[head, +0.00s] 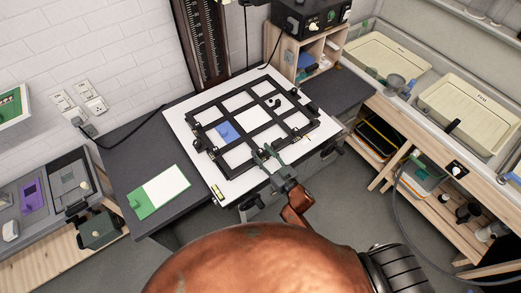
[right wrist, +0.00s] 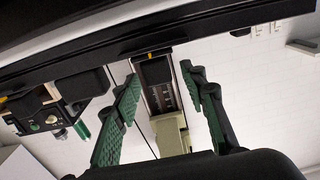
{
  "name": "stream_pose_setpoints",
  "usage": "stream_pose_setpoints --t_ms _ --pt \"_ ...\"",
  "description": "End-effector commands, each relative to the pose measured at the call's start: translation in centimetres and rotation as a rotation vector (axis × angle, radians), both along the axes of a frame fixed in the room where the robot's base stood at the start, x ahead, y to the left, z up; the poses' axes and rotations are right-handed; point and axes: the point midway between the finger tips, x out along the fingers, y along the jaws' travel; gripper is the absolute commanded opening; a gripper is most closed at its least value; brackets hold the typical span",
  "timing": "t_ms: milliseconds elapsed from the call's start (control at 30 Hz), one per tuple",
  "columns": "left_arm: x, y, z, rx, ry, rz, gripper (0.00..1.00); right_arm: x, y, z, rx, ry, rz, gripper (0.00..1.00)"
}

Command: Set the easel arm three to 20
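The easel (head: 285,118) is a black frame with crossing bars lying on a white baseboard (head: 184,114) in the head view. Which bar is arm three, and its scale reading, are too small to tell. My right gripper (head: 266,154) is at the easel's near edge bar. In the right wrist view, its two green-padded fingers (right wrist: 160,75) are spread apart with nothing visibly held between them. A long black bar (right wrist: 215,28), apparently of the easel, crosses above the fingertips; contact is unclear. My left gripper is not in view.
A blue piece (head: 227,132) lies on the easel's left part. A green-and-white card (head: 160,191) lies on the dark bench at left. The enlarger column (head: 205,45) rises behind. Pale trays (head: 388,58) stand at right.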

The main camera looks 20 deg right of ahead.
Motion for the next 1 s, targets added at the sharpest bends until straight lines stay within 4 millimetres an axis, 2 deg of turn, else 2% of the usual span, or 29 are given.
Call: stream_pose_setpoints --t_ms 133,433,1000 --pt "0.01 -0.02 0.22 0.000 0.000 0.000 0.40 1.07 0.39 0.05 0.001 0.000 -0.001 0.39" --pt "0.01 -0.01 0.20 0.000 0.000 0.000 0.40 1.25 0.45 -0.01 0.000 0.000 -0.001 0.39" --pt "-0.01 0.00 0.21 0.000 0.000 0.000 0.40 1.22 0.44 -0.02 0.000 0.001 -0.001 0.00"
